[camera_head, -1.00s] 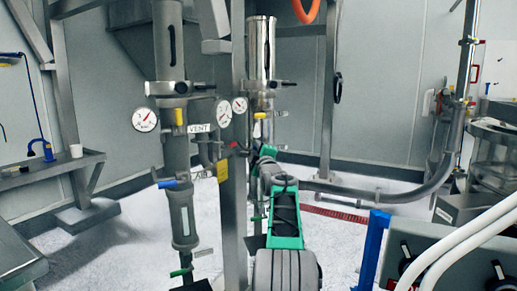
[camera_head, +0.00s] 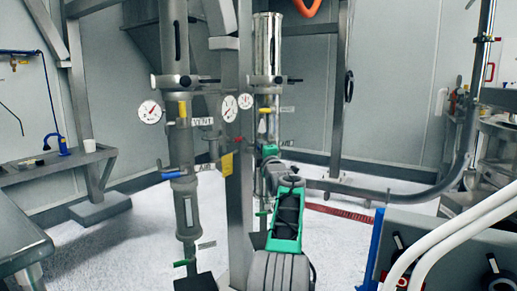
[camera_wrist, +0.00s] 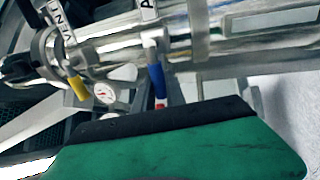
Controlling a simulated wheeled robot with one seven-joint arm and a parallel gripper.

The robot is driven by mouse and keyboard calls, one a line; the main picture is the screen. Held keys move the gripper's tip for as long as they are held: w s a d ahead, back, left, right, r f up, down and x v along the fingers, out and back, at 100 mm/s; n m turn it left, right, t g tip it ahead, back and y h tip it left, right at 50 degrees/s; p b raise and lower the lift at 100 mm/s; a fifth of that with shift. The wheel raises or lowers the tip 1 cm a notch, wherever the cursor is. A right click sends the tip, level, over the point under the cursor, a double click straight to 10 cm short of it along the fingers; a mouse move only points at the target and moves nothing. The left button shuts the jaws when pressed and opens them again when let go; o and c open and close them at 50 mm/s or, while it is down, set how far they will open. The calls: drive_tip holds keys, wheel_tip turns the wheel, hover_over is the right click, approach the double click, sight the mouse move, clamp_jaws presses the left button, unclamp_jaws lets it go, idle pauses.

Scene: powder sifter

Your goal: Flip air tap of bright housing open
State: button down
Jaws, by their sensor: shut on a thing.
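The bright housing (camera_head: 267,48) is the shiny upright cylinder right of the grey post in the head view. A yellow tap (camera_head: 264,125) sits on its pipe. My gripper (camera_head: 269,152) is at this pipe, lower than the yellow tap. In the wrist view, the blue air tap (camera_wrist: 156,78) hangs beside a white label showing an "A". Its red and white end meets the black edge of my green gripper (camera_wrist: 160,121), which is shut on it. The rest of the grip is hidden. The yellow vent tap (camera_wrist: 78,88) and VENT label are to the left.
The duller housing (camera_head: 174,45), with its own blue tap (camera_head: 172,175) and yellow tap, stands left of the grey post (camera_head: 238,200). Round gauges (camera_head: 150,112) stick out nearby. A control box (camera_head: 450,250) with pale hoses is at lower right.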

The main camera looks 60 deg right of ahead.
drive_tip(key=shift+w+f, duration=0.1)
drive_tip(key=shift+f, duration=0.2)
drive_tip(key=c, duration=1.6)
unclamp_jaws()
drive_tip(key=shift+o, duration=1.2)
drive_tip(key=shift+r, duration=0.2)
drive_tip(key=v, duration=0.8)
